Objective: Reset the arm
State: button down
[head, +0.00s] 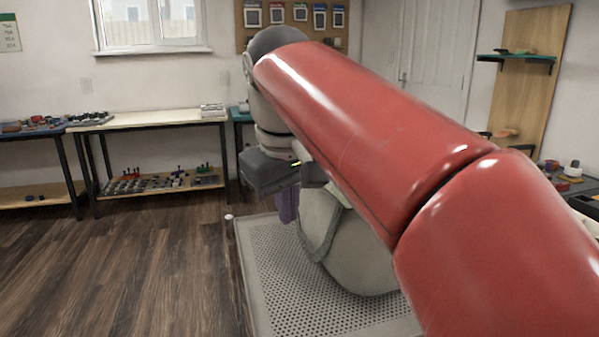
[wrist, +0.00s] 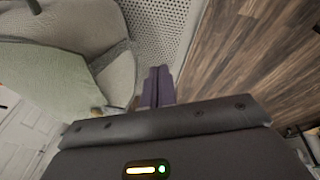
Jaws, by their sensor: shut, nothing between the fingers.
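My arm, red with grey joints, reaches from the lower right across the middle of the head view. My gripper (head: 287,207) hangs below the dark wrist body, its purple fingers pointing down. In the wrist view, the two purple fingers of my gripper (wrist: 159,72) lie side by side, shut with nothing between them. They are over the edge of a perforated grey platform, beside a beige seat. My arm hides part of the seat and the room behind it.
The beige seat (head: 345,245) stands on the perforated platform (head: 275,295), close to my gripper; its pale green cushion (wrist: 50,80) shows in the wrist view. A workbench (head: 150,118) stands by the back wall. Wooden floor (head: 140,255) at left is clear.

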jog(key=s+d+f+m, duration=0.2)
jog(key=s+d+f, duration=0.2)
jog(key=f, duration=0.3)
jog(key=s+d+f+m+t, duration=0.1)
jog(key=s+d+f+m, duration=0.2)
jog(key=s+d+f, duration=0.2)
jog(key=s+d+f+m+t, duration=0.1)
jog(key=s+d+f+m, duration=0.1)
jog(key=s+d+f, duration=0.3)
jog(key=d+f, duration=0.3)
jog(key=f, duration=0.2)
jog(key=shift+s+f, duration=0.1)
